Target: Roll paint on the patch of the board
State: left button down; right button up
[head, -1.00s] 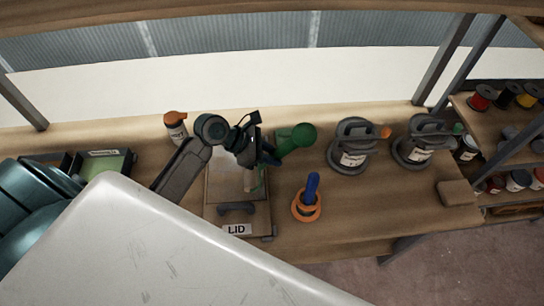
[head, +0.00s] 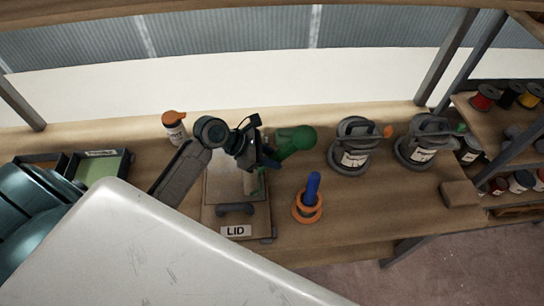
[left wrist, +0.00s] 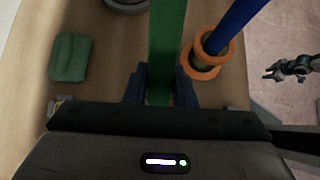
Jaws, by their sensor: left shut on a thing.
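My left gripper (head: 262,163) is shut on a green bar-like handle (left wrist: 168,40), above the bench next to the LID box. In the left wrist view the handle runs from between the dark fingers (left wrist: 160,95) up out of the picture, so its far end is hidden there. In the head view a green shape (head: 297,138) shows just right of the gripper. I cannot tell a roller head on it. I cannot make out a board with a patch. A dark claw, seemingly my right gripper (left wrist: 288,69), shows at the right of the wrist view, over the floor.
A box marked LID (head: 236,220) lies below my left gripper. A blue handle stands in an orange ring (head: 307,212) to its right. A green soft block (left wrist: 70,57), grey tubs (head: 352,150), an orange-capped bottle (head: 174,130) and a green-bottomed tray (head: 103,167) are on the bench.

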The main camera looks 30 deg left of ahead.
pick_arm(q)
jog(key=shift+f, duration=0.85)
jog(key=shift+w+d+r+p, duration=0.3)
jog(key=shift+w+d+p, duration=0.05)
jog(key=shift+d+p, duration=0.2)
jog(key=shift+w+d, duration=0.2)
jog(key=shift+d, duration=0.1)
jog(key=shift+w+d+f, duration=0.1)
jog(key=shift+d+f, duration=0.05)
jog(key=shift+d, duration=0.1)
jog(key=shift+a, duration=0.1)
